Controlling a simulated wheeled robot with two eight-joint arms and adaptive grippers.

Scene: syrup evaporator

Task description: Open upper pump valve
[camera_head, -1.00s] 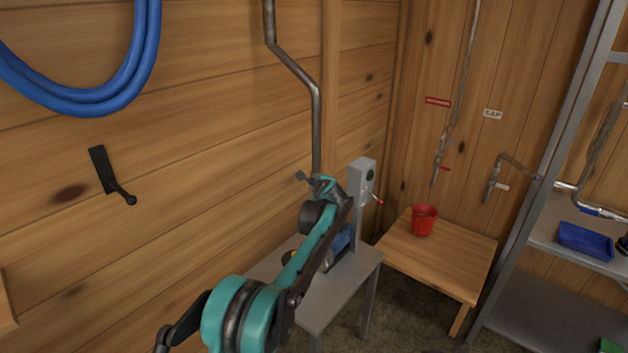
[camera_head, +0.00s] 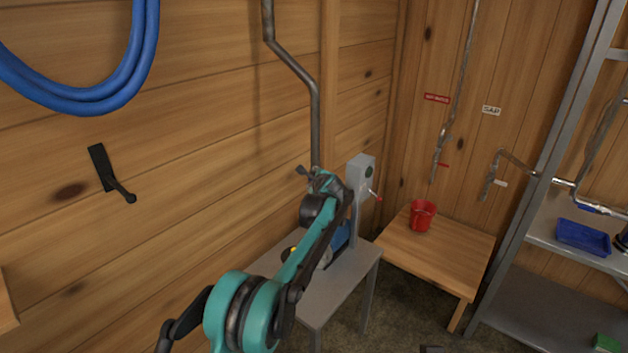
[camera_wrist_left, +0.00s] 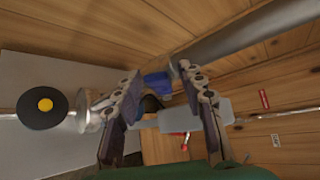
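The pump (camera_head: 361,172) is a grey upright box with a red-tipped lever (camera_head: 375,196), on a grey table in the corner. A metal pipe (camera_head: 315,110) runs down the wall to it. A small dark handle (camera_head: 303,171), perhaps the upper valve, shows at the pipe's lower end beside my left gripper (camera_head: 326,180). In the left wrist view my left gripper (camera_wrist_left: 158,72) has its fingers spread, with a blue part (camera_wrist_left: 157,83) and grey metal seen between them. I cannot tell whether a finger touches the valve. My right gripper is not clearly in view.
The grey table (camera_head: 345,285) stands under my left arm. A wooden table (camera_head: 455,255) with a red bucket (camera_head: 422,216) is to its right, then a metal shelf with a blue tray (camera_head: 583,237). A blue hose (camera_head: 90,98) and a black wall hook (camera_head: 108,172) are at left.

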